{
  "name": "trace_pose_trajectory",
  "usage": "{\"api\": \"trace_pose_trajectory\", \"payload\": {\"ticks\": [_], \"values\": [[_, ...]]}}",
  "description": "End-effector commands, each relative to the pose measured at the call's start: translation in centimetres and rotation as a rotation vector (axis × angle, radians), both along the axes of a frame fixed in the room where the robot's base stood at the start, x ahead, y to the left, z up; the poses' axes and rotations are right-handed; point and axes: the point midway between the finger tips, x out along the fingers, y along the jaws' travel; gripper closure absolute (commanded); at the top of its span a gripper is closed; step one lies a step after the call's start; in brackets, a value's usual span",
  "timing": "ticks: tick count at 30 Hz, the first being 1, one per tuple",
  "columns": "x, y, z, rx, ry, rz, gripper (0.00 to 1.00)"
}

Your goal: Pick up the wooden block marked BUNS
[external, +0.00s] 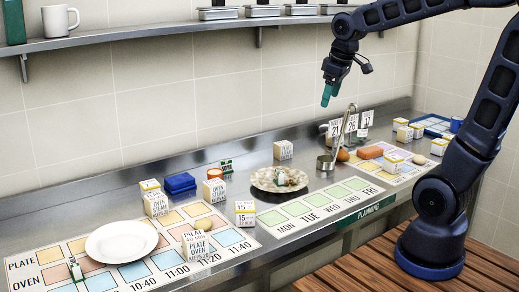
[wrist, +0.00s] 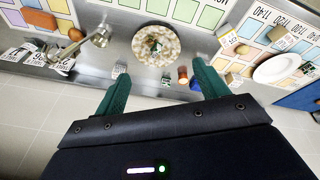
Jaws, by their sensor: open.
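Several small pale blocks with printed labels stand on the steel counter in the external view, but I cannot make out BUNS on any of them. One block (external: 284,150) stands near the wall behind the plate, its print too small to read. My gripper (external: 327,95) is high above the counter, pointing down. In the wrist view its teal fingers (wrist: 160,88) are apart with nothing held between them.
A white plate (external: 121,243) lies on the left chart. A blue stack (external: 180,183) and an orange-topped jar (external: 215,173) are near the wall. A shelf (external: 130,58) runs above.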

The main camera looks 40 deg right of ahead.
Motion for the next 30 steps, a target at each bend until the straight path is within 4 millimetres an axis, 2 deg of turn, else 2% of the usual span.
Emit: {"api": "trace_pose_trajectory", "payload": {"ticks": [3,14,23,30], "values": [[3.1,1.7,-0.7,-0.024,0.028,0.095,0.27],[11.5,7.7,-4.3,-0.086,0.096,0.388,0.27],[17.6,13.8,-9.4,-0.126,0.152,0.634,0.27],[21.6,19.1,-14.8,-0.148,0.194,0.831,0.27]]}}
